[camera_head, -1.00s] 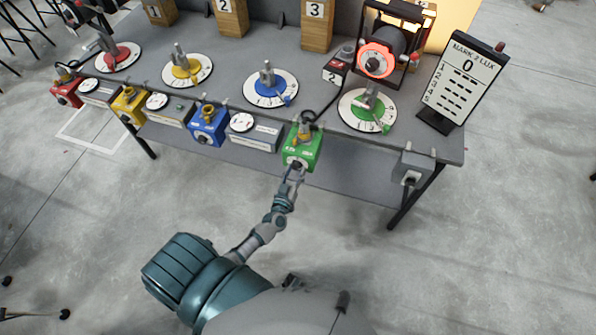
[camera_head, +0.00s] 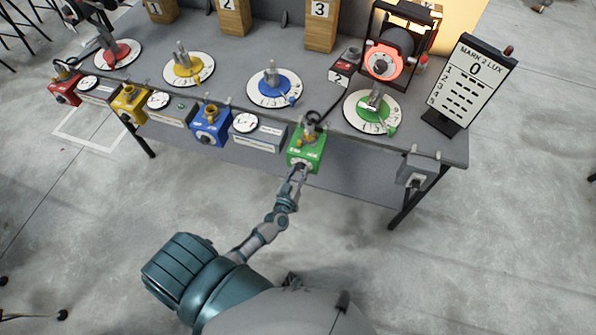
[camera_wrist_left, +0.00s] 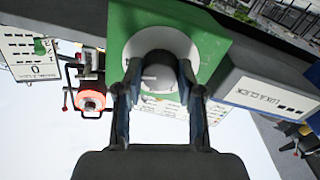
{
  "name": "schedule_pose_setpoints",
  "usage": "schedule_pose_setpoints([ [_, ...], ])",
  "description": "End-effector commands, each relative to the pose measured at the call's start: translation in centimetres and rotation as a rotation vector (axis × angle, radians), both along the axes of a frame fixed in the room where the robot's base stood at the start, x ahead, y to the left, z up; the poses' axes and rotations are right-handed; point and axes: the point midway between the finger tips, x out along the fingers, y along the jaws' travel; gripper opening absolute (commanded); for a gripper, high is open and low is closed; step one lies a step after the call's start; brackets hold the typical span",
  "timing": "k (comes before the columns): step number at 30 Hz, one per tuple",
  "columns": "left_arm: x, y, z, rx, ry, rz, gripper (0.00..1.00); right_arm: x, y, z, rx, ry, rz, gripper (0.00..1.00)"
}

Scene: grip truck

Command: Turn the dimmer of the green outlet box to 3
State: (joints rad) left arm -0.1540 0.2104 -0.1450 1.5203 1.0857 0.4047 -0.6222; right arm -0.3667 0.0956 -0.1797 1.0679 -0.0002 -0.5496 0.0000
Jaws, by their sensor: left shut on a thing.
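The green outlet box (camera_head: 308,151) sits on the table's front edge, with a yellow plug on top. My right gripper is not in view.
Blue (camera_head: 211,124), yellow (camera_head: 129,104) and red (camera_head: 65,89) boxes line the edge to the left. A lamp with an orange-red ring (camera_head: 386,62) stands behind a green dial (camera_head: 367,112). The board (camera_head: 470,78) reads MARK 2 LUX and 0. A grey box (camera_head: 417,170) is at right.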

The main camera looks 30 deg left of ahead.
Motion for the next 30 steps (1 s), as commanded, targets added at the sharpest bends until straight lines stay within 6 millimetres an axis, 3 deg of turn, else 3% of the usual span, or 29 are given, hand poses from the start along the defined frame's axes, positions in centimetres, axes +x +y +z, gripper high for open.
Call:
schedule_pose_setpoints([
  [7,0.1,0.5,0.3,-0.155,-0.047,0.012,0.03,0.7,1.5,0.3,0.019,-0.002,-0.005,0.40],
  [21,0.1,0.5,0.2,-0.492,-0.126,0.009,0.03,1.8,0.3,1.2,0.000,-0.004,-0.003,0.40],
  [30,0.1,0.6,0.2,-0.597,-0.151,0.010,0.03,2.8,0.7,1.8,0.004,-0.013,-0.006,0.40],
])
